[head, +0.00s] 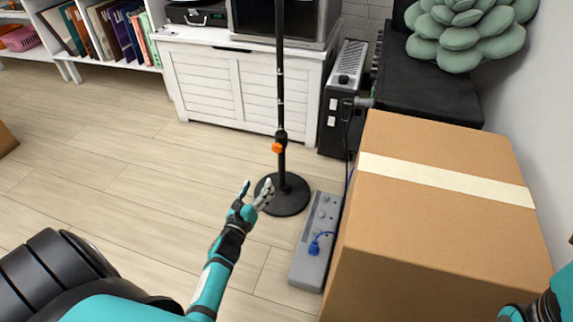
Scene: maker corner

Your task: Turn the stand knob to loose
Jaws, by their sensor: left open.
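The stand is a thin black pole (280,80) on a round black base (287,204), upright on the floor. An orange knob (277,147) sits on a black collar low on the pole. My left gripper (256,187) is open and empty, its fingers spread and pointing up in the picture. It shows just below and left of the knob, apart from it, and overlaps the left edge of the base in the picture. Only a part of my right gripper (512,312) shows at the bottom right corner; its fingertips are out of the picture.
A large cardboard box (440,235) fills the right side. A grey power strip (309,262) with a blue plug lies between box and stand. A white cabinet (240,85) and a black tower (336,125) stand behind.

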